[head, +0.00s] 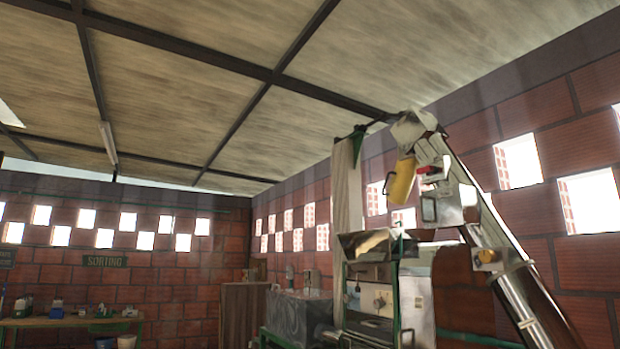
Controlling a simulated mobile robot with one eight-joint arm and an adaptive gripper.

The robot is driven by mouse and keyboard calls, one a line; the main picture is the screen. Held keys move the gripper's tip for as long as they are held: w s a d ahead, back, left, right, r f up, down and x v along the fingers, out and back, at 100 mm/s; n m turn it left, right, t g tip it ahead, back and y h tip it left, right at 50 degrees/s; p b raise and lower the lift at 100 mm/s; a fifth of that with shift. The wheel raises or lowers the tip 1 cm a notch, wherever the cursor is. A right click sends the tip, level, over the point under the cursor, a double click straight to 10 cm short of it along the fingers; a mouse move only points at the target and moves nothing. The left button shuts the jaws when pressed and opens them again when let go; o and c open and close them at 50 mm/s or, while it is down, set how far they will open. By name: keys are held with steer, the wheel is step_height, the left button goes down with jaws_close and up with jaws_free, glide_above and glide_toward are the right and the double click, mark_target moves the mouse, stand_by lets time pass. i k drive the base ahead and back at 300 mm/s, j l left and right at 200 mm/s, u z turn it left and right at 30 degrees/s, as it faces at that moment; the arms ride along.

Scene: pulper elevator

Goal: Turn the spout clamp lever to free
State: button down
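A slanted metal elevator (510,272) rises from the lower right to a head near the roof in the head view. A yellow spout-like part (402,181) hangs tilted at the elevator's upper end. A small red part (427,170) sits just right of it; it may be the clamp lever, but it is too small to tell its shape or position. My gripper does not show clearly anywhere in this view.
A machine with a green frame (398,312) stands below the elevator head. A grey covered machine (300,312) and a brown cabinet (243,312) stand left of it. A sorting table (70,322) is at the far left wall. The floor is out of view.

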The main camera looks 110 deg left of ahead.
mark_target(430, 169)
steer(key=u, duration=2.95)
